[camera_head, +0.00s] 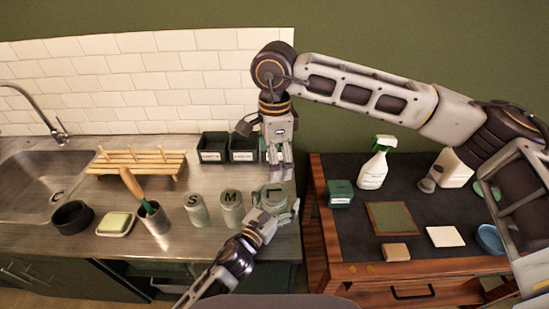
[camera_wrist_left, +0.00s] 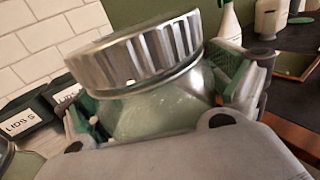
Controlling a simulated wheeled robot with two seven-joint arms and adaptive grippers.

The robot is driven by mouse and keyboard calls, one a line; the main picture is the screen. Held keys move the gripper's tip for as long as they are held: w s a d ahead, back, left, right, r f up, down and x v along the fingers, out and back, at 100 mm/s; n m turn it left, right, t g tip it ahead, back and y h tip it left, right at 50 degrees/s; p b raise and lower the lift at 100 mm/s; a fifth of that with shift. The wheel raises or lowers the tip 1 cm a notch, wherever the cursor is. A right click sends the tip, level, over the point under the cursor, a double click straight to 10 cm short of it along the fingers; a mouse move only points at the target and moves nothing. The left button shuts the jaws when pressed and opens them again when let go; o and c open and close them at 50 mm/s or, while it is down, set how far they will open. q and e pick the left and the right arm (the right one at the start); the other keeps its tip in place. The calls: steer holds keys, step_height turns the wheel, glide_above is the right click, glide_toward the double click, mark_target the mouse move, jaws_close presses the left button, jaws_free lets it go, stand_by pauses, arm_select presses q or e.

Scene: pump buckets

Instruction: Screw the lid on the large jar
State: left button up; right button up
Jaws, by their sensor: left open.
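The large jar (camera_head: 275,196), marked L, stands at the right end of the counter. In the left wrist view its pale green glass body (camera_wrist_left: 160,108) carries a ribbed metal lid (camera_wrist_left: 140,52); I cannot tell how tightly the lid sits. My left gripper (camera_head: 273,210) is open, with one finger on each side of the jar body, below the lid. Its green pads show in the left wrist view, and I cannot tell if they touch the glass. My right gripper (camera_head: 280,172) points down just behind and above the jar in the head view; its finger gap is unclear.
Smaller jars, S (camera_head: 195,211) and M (camera_head: 231,209), stand left of the large jar. Dark lid boxes (camera_head: 212,147) sit at the back wall. A metal cup with a brush (camera_head: 153,216) is further left. A dark-topped table (camera_head: 340,235) adjoins a gap on the right.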

mark_target(279, 187)
arm_select(q)
steer(key=shift+r, duration=0.1)
steer(key=shift+r, duration=4.85)
